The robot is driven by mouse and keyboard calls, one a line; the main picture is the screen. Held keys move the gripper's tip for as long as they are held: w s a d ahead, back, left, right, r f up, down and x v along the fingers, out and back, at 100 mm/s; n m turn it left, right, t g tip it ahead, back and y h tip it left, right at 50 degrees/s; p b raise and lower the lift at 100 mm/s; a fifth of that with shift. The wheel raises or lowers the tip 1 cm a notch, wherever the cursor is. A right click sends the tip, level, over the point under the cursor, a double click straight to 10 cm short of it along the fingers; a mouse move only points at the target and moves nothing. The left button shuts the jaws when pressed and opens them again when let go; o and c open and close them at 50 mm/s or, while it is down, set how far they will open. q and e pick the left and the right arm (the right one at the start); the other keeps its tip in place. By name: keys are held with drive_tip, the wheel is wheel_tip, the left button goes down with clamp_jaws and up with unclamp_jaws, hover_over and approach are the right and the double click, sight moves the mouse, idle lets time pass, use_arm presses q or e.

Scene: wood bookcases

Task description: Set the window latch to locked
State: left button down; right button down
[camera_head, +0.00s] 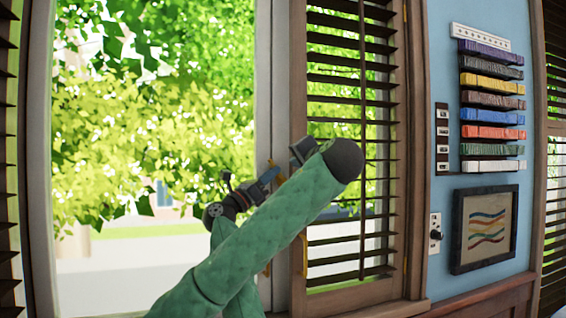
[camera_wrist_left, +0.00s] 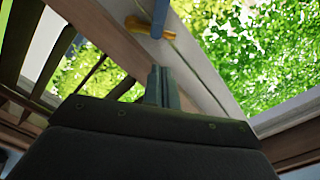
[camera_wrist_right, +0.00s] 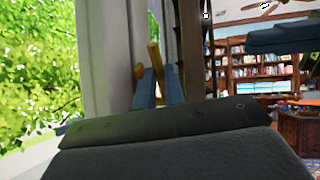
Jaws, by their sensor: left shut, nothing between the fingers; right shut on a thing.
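The window latch is a small brass-yellow handle (camera_wrist_left: 145,27) on the pale window frame in the left wrist view. It also shows as a yellow bar (camera_wrist_right: 154,57) in the right wrist view. My right gripper (camera_wrist_right: 160,86) has its blue-grey fingers shut on this handle. In the head view the right gripper (camera_head: 270,175) is at the pale frame post, and the latch there is mostly hidden. My left gripper (camera_wrist_left: 162,86) is shut and empty, a little apart from the handle, close to the frame. Its green-sleeved arm crosses the head view in front.
A wooden slatted shutter (camera_head: 350,80) stands right of the window frame (camera_head: 264,70). A framed picture (camera_head: 485,228) and a colored rack (camera_head: 492,100) hang on the blue wall. My two arms cross closely in front of the frame.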

use_arm(q)
drive_tip(key=x, duration=1)
drive_tip(key=shift+a+r, duration=0.15)
drive_tip(key=shift+a+n, duration=0.1)
drive_tip(key=shift+n, duration=0.2)
